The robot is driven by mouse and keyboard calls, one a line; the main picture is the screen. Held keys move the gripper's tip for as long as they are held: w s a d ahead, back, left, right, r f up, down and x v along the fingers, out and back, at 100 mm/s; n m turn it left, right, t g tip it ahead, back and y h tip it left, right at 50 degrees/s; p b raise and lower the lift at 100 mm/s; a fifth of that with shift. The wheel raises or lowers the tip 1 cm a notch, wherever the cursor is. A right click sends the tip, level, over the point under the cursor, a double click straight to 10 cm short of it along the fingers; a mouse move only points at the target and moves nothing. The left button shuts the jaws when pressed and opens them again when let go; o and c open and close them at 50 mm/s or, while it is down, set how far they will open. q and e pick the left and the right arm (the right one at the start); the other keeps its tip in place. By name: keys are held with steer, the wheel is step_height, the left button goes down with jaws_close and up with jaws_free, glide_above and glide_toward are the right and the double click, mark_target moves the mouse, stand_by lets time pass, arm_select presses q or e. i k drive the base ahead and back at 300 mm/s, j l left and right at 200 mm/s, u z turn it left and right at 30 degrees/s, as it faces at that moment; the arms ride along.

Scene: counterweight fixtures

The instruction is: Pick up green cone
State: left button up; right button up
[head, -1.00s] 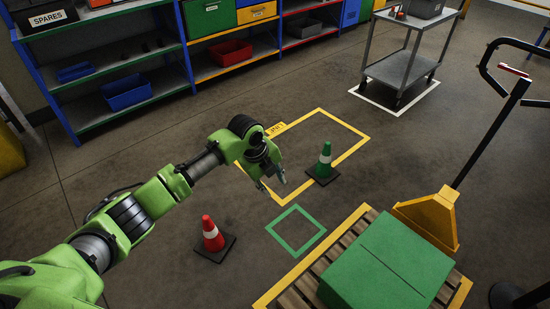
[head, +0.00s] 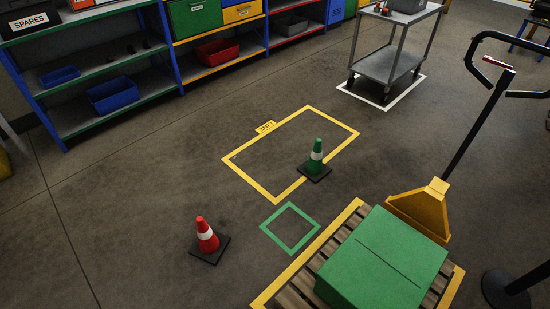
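The green cone (head: 315,158) has a white band and a dark square base. It stands upright on the floor, its base overlapping the lower right side of a yellow taped rectangle (head: 241,175). A green taped square (head: 272,241) lies on the floor in front of it and is empty. Neither of my grippers shows in the head view now, so I cannot see whether they are open or shut.
A red cone (head: 206,237) stands at the lower left. A green box (head: 375,265) sits on a wooden pallet (head: 290,297) with a yellow pallet jack (head: 424,211) behind it. A grey cart (head: 392,62) and shelves (head: 125,104) stand at the back. The left floor is clear.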

mark_target(314, 170)
steer(key=i+j+u, duration=0.25)
steer(key=j, duration=0.25)
steer(key=i+j+u, duration=0.1)
steer(key=j+u, duration=0.15)
steer(key=j, duration=0.2)
steer(key=i+j+u, duration=0.2)
steer(key=j, duration=0.2)
steer(key=i+j+u, duration=0.25)
steer(key=i+j, duration=0.2)
steer(key=i, duration=0.3)
steer(key=i+j, duration=0.2)
steer(key=i, duration=0.25)
steer(key=i+j+u, duration=0.1)
steer(key=i, duration=0.4)
steer(key=i+j, duration=0.25)
steer(key=i, duration=0.2)
steer(key=i+l+z, duration=0.3)
steer(key=z, duration=0.15)
steer(key=i+l+z, duration=0.1)
steer(key=i+z, duration=0.75)
steer(key=i+j+z, duration=0.25)
steer(key=i+z, duration=0.2)
steer(key=i+j+z, duration=0.45)
steer(key=i+l+z, duration=0.3)
steer(key=i+z, duration=0.6)
steer(key=i, duration=0.25)
steer(key=i+z, duration=0.4)
steer(key=i, duration=0.2)
